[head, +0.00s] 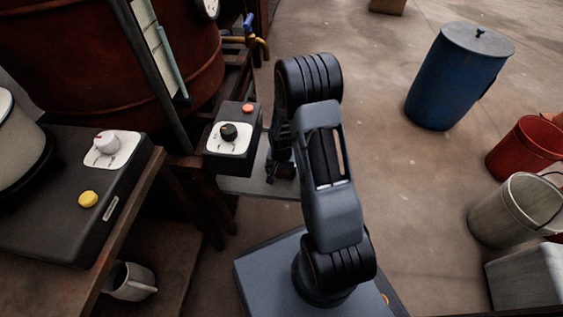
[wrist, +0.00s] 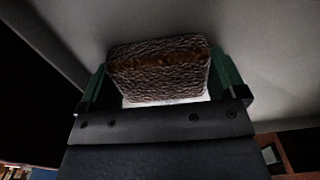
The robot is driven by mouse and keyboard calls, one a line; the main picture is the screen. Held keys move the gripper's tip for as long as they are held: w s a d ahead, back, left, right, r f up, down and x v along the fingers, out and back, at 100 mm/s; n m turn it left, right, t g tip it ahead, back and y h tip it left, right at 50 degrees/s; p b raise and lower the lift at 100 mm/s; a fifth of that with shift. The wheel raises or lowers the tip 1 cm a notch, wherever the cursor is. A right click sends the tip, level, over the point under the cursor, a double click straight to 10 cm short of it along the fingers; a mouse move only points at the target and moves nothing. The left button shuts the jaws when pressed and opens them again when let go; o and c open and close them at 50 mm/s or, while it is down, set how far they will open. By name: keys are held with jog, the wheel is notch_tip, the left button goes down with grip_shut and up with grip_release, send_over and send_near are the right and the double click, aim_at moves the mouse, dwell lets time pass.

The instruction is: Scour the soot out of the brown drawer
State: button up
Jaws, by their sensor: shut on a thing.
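My gripper (wrist: 163,72) has green fingers on both sides of a dark brown, rough-textured scouring block (wrist: 158,78) with a pale strip along its lower edge. It is shut on this block. A plain grey surface (wrist: 255,45) lies close behind the block; I cannot tell whether they touch. In the head view my arm reaches down beside a control box, and my gripper (head: 281,172) is small and dark above a flat grey panel (head: 262,188). The block is hidden there. I cannot make out a brown drawer or soot for sure.
A black control box (head: 232,150) with a dark knob and an orange button stands just left of my gripper. A rust-red vat (head: 75,50) and a dark bench unit (head: 60,215) fill the left. A blue barrel (head: 455,80) and buckets stand right, with clear floor between.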

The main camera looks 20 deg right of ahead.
jog(key=shift+s+a, duration=0.25)
jog(key=shift+s, duration=0.1)
notch_tip(320, 180, up, 3)
jog(key=shift+s+d+f+p, duration=0.1)
jog(key=shift+d+f+p, duration=0.1)
jog(key=shift+p, duration=0.6)
jog(key=shift+a+r+p, duration=0.25)
jog(key=shift+r+p, duration=0.7)
jog(key=shift+r, duration=0.15)
jog(key=shift+r+p, duration=1.3)
jog(key=shift+r, duration=0.35)
